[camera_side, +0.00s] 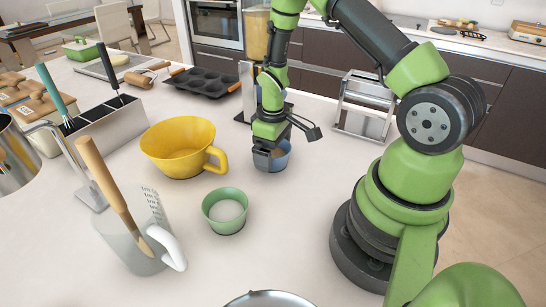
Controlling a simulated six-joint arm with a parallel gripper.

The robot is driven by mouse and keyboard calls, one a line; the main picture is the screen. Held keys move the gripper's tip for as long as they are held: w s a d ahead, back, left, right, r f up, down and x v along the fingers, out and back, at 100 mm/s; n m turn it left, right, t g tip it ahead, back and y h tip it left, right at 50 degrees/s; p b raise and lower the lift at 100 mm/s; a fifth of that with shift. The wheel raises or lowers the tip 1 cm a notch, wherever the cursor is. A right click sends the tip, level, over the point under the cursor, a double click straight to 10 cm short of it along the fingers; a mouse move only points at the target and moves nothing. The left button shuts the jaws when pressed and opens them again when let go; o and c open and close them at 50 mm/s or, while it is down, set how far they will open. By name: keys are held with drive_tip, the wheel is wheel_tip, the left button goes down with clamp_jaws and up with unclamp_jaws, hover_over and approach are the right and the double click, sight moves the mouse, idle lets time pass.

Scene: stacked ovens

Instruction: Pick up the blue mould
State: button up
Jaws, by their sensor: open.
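The blue mould (283,161) is a small round cup on the white counter, right of the yellow bowl, with something brownish showing inside it. My gripper (268,160) points down at the mould's left side and overlaps it in the view. The gripper is open. Its fingers cover part of the mould's left rim and wall, and I cannot tell whether they touch it.
A green mould (226,228) with white contents stands in front. The yellow bowl (175,145) is at left. A metal rack (363,105) is at right.

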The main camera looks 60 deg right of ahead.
drive_tip(key=shift+c, duration=0.2)
drive_tip(key=c, duration=0.9)
drive_tip(key=shift+o, duration=0.2)
